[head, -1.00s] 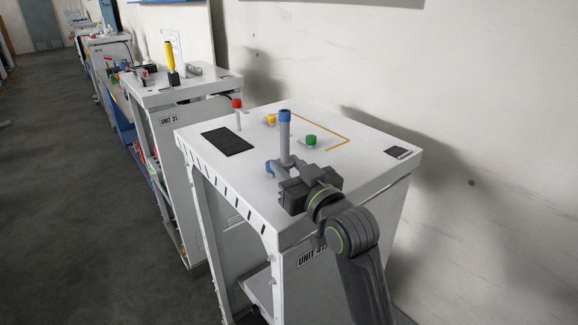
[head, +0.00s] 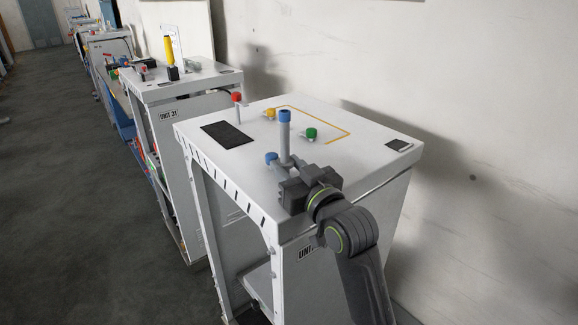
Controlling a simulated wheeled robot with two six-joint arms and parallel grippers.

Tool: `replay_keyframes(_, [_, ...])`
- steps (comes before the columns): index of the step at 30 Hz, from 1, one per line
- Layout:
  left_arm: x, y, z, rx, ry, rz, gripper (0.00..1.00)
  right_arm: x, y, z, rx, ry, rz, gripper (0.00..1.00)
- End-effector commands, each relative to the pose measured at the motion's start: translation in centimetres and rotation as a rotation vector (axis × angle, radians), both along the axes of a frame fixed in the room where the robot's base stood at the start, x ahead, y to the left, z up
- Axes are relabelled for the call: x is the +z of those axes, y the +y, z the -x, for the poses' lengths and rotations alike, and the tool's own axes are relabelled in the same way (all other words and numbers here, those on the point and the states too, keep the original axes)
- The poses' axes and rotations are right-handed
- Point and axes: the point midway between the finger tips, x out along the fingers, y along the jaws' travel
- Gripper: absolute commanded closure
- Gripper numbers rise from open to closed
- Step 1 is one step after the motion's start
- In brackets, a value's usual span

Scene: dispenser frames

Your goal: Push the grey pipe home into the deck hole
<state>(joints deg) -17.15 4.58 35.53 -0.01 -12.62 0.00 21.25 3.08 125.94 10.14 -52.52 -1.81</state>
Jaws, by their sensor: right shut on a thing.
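The grey pipe (head: 284,145) with a blue top stands upright over the front part of the white deck (head: 370,160). My right gripper (head: 286,168) is shut on its lower part, with the arm coming in from the lower right. The pipe's lower end and the deck hole are hidden by the gripper, so I cannot tell how deep the pipe sits. My left gripper is not in view.
Blue (head: 271,158), green (head: 310,133), yellow (head: 269,113) and red (head: 237,98) capped fittings stand around the pipe. A black pad (head: 227,135) lies left. A neighbouring unit (head: 182,85) stands behind left; the wall (head: 470,120) is close on the right.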

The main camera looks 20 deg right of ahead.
Motion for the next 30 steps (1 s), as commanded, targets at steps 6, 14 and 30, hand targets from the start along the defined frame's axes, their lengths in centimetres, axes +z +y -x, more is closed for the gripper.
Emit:
replay_keyframes(6, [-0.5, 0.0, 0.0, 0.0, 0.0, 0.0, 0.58, -0.6, 0.0, 0.0, 0.0, -0.001, 0.0, 0.98])
replay_keyframes(14, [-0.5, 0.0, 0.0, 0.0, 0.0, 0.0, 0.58, -0.8, 0.0, 0.0, 0.0, 0.001, 0.0, 0.48])
replay_keyframes(30, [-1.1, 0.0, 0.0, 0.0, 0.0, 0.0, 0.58, -1.4, -0.5, 1.9, -0.002, 0.005, 0.003, 0.43])
